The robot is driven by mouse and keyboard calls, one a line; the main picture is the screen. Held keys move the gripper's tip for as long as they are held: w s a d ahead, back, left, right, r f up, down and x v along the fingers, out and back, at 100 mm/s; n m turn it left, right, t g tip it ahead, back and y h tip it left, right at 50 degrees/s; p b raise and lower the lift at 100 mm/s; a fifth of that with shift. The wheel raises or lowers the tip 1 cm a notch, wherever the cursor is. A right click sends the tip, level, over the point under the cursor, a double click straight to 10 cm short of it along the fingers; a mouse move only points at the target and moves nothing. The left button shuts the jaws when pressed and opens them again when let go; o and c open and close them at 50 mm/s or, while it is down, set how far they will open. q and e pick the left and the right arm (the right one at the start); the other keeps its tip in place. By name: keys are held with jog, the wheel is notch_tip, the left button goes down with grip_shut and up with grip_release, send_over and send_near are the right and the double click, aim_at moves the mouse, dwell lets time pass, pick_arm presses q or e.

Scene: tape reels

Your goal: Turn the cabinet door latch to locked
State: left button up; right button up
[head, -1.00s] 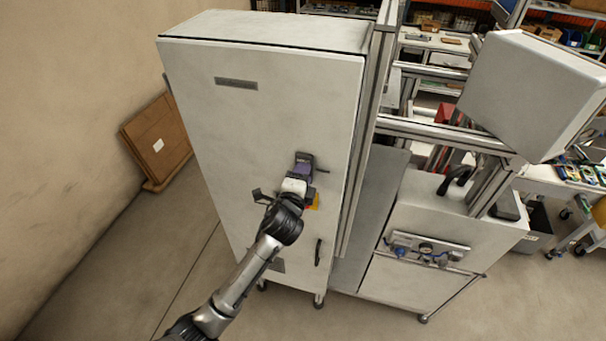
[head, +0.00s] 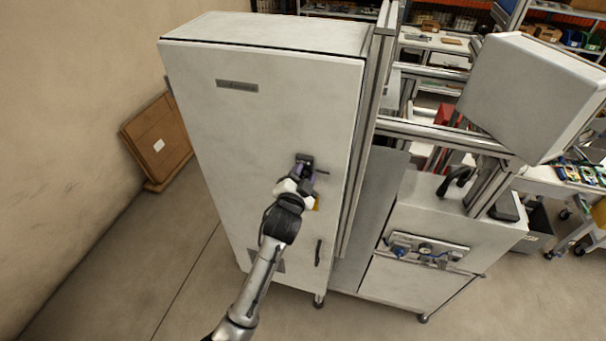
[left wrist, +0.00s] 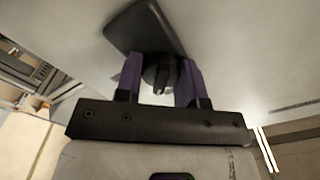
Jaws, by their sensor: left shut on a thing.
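The white cabinet door (head: 255,130) is shut and carries a dark latch (head: 306,160) on its right half. My left gripper (head: 303,174) reaches up from below and is at the latch, largely covering it in the head view. In the left wrist view the purple fingers of my left gripper (left wrist: 159,80) stand either side of the dark latch knob (left wrist: 160,72) and are shut on it. The dark latch plate (left wrist: 148,28) lies behind the knob, slanted in that view. I cannot read whether the latch is locked. My right gripper is not in view.
A dark vertical handle (head: 318,252) sits on the door below the latch. A yellow label (head: 316,203) is partly hidden by my gripper. An aluminium frame (head: 362,130) stands right of the cabinet. Cardboard (head: 157,142) leans on the left wall. Floor at lower left is clear.

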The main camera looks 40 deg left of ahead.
pick_arm(q)
jog(key=n, duration=0.4)
jog(key=shift+n+p, duration=0.3)
jog(key=shift+p, duration=0.1)
jog(key=shift+a+n+p, duration=0.1)
jog(key=shift+n+p, duration=0.3)
jog(key=shift+n, duration=1.4)
jog(key=o, duration=0.9)
